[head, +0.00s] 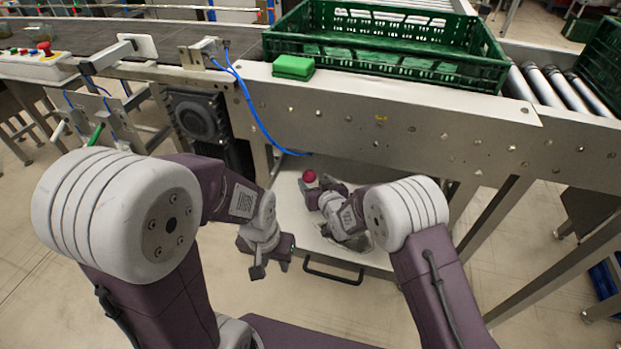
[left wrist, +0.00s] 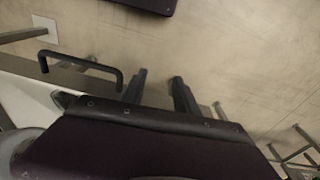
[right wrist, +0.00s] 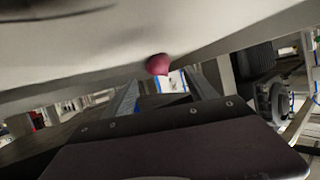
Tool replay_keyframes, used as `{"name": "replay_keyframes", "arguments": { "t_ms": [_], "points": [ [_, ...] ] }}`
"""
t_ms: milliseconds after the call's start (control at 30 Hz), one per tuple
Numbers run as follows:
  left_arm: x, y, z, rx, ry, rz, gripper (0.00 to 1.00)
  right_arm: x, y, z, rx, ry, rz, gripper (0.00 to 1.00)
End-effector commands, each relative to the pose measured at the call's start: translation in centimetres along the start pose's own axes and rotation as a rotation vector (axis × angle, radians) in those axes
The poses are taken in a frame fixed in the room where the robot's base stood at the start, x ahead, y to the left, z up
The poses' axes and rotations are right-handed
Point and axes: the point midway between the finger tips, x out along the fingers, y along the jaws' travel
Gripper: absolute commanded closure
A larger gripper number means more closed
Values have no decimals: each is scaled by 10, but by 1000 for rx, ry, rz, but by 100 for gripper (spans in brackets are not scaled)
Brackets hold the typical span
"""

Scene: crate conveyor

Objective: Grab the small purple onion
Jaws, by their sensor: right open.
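The small purple onion (head: 309,176) is a round magenta-purple ball in the white drawer under the conveyor frame. It also shows in the right wrist view (right wrist: 157,64), just beyond and between the fingers. My right gripper (head: 318,190) reaches into the drawer and is open, its fingers close to the onion; whether they touch it I cannot tell. My left gripper (head: 270,268) hangs outside the drawer, left of its front. In the left wrist view (left wrist: 160,82) its fingers are apart with only floor between them.
The white drawer (head: 285,200) has a black front handle (head: 333,272), close to my left gripper. Above stands the metal conveyor frame (head: 400,125) with a green crate (head: 390,65) and a small green block (head: 293,67). A blue cable (head: 255,115) hangs in front.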

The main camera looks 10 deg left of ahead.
Motion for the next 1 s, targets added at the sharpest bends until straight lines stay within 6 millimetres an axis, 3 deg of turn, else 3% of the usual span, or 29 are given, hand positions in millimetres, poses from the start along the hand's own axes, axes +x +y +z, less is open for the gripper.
{"name": "replay_keyframes", "arguments": {
  "t_ms": [167, 300, 567, 800, 1000],
  "points": [
    [19, 0, 2, 0, 0, 0, 64, 31, 2, 7, 0, 2, 0, 34],
    [22, 0, 2, 0, 0, 0, 64, 48, 1, 4, 0, 0, 0, 34],
    [21, 0, 2, 0, 0, 0, 64, 50, 1, 2, 0, -1, 0, 34],
    [21, 0, 2, 0, 0, 0, 64, 50, 1, 2, 0, -1, 0, 100],
    [21, 0, 2, 0, 0, 0, 64, 50, 1, 1, 0, 0, 0, 100]
  ]
}}
